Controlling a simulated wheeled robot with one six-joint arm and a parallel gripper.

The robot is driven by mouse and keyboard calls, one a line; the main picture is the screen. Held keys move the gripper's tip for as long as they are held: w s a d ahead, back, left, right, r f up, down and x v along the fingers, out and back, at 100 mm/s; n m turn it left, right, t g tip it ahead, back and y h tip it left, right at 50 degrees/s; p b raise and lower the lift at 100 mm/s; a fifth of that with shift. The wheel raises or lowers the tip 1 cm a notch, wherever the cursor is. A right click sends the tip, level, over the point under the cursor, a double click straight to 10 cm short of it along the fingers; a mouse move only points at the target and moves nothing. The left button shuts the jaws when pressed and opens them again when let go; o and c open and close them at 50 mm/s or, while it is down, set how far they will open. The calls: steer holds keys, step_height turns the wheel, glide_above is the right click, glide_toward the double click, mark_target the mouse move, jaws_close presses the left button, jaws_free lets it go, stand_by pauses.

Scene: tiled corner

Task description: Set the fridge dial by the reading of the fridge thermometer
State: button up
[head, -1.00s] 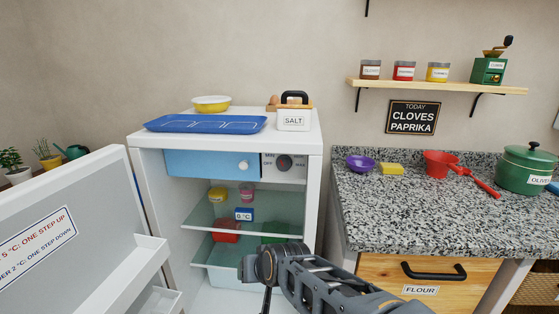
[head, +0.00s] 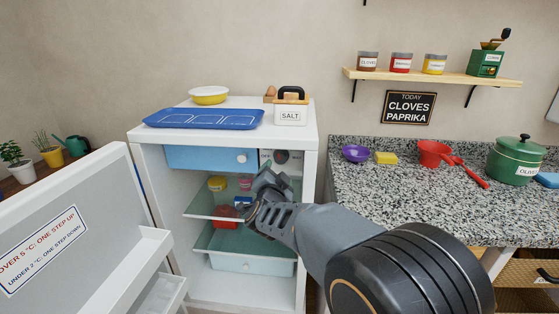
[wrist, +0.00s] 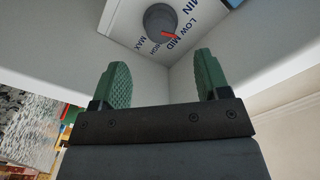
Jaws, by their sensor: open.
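The fridge dial (head: 281,157) is a dark round knob on the white panel at the fridge's upper right. In the wrist view the dial (wrist: 160,21) shows a red pointer, which looks turned towards MID. The labels around it read MIN, LOW, MID, HIGH and MAX. The blue thermometer (head: 243,202) stands on the upper glass shelf, partly hidden by my arm, its reading too small to read now. My gripper (head: 266,184) is in the fridge opening below the dial. In the wrist view my gripper (wrist: 162,75) has green fingers spread, empty, apart from the dial.
The open fridge door (head: 90,220) carries a sign (head: 40,250): over 5 °C one step up, under 2 °C one step down. A yellow tub (head: 217,184) and a red box (head: 227,217) sit on the shelves. The granite counter (head: 400,200) lies to the right.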

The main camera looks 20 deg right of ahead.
mark_target(280, 161)
steer(key=x, duration=0.9)
steer(key=shift+w+d, duration=0.1)
steer(key=shift+w, duration=0.05)
steer(key=c, duration=0.9)
steer(key=shift+n+p, duration=0.35)
steer(key=shift+n, duration=0.05)
steer(key=n+p, duration=0.1)
steer(key=n, duration=0.2)
steer(key=shift+d+f+n+p, duration=0.1)
steer(key=shift+n+p, duration=0.7)
steer(key=shift+n, duration=1.2)
